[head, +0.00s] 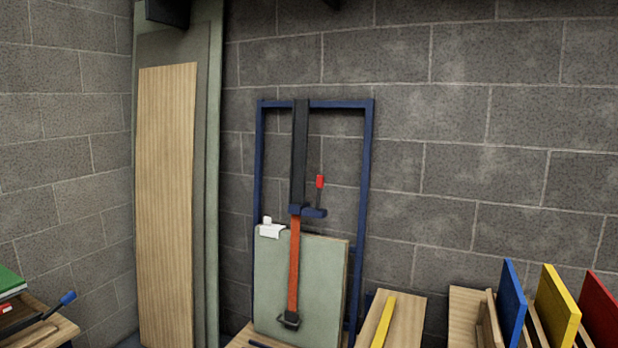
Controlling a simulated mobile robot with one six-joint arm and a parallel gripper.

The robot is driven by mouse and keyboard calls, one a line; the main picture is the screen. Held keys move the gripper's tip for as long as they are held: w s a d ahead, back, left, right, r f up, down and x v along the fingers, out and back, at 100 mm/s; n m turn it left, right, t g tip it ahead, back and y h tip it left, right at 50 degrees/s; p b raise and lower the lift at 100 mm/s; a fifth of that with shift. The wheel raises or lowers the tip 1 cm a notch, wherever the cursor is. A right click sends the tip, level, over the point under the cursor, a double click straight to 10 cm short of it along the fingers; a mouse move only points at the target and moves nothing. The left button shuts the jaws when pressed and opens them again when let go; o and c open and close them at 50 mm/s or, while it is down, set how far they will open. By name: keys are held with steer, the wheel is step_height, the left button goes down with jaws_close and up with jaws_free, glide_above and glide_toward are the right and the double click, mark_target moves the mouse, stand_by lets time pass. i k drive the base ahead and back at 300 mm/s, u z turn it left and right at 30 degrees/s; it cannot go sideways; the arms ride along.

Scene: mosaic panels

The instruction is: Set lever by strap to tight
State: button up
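An orange strap (294,262) runs down the front of a grey-green panel (325,280) that stands in a blue metal frame (368,160). A black upright bar (299,150) hangs from the frame's top down to the strap's upper end. There a dark blue bracket (313,212) carries a thin lever with a red handle (320,182), which points upward. A dark buckle or hook (289,320) sits at the strap's lower end. Whether the strap is taut beyond looking straight, I cannot tell. My gripper is not in view.
Tall wooden boards (168,200) lean at the left wall corner. Blue (513,300), yellow (556,305) and red (600,308) panels stand at lower right, near a wooden board with a yellow strip (384,322). A blue-handled tool (67,298) lies at lower left.

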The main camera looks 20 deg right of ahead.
mark_target(319, 178)
steer(key=u, duration=0.35)
steer(key=i, duration=1.1)
steer(key=z, duration=0.05)
